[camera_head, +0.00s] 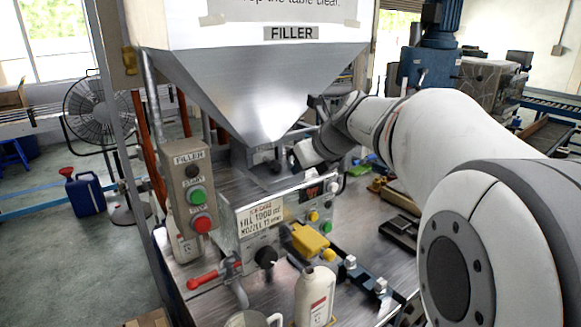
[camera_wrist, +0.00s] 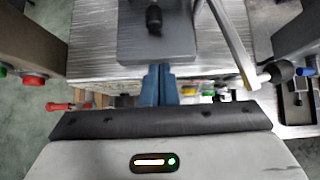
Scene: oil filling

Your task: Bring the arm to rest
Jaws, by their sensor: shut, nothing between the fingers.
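My arm reaches in from the right in the head view and bends toward the space below the steel hopper (camera_head: 262,92) marked FILLER. My gripper's fingers cannot be made out in that view. In the wrist view my gripper (camera_wrist: 160,72) shows as two blue fingers pressed together, shut and empty. They point toward a grey plate (camera_wrist: 155,40) with a dark knob on it. I cannot tell whether they touch it.
The filler's sign panel (camera_head: 261,218) and button box (camera_head: 192,190) stand close to my arm's end. A white bottle (camera_head: 314,298), a red-handled valve (camera_head: 203,279) and a yellow part (camera_head: 309,240) are in front. A fan (camera_head: 92,110) and blue can (camera_head: 86,194) are at left.

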